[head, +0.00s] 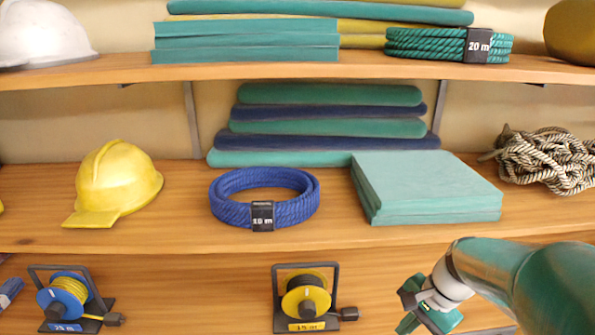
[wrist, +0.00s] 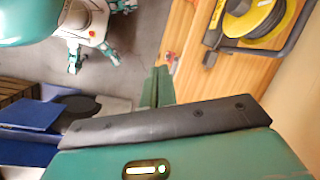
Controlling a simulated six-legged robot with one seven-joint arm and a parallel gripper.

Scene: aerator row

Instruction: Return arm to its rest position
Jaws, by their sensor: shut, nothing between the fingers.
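My gripper (head: 407,324) is at the lower right of the head view, at the end of my teal and white arm, in front of the lowest shelf. In the wrist view its green fingers (wrist: 158,86) are together with nothing between them. The dark bar and green housing of the gripper fill the bottom of that view. Part of my own teal and white body and legs shows at the top left there, over a grey floor.
The lowest shelf holds a blue reel (head: 67,300) and a yellow reel (head: 306,298); a yellow reel also shows in the wrist view (wrist: 252,18). Above are a yellow helmet (head: 115,182), blue rope coil (head: 264,198), teal stack (head: 425,188) and tangled rope (head: 548,160). Blue panels (wrist: 30,107) stand at left.

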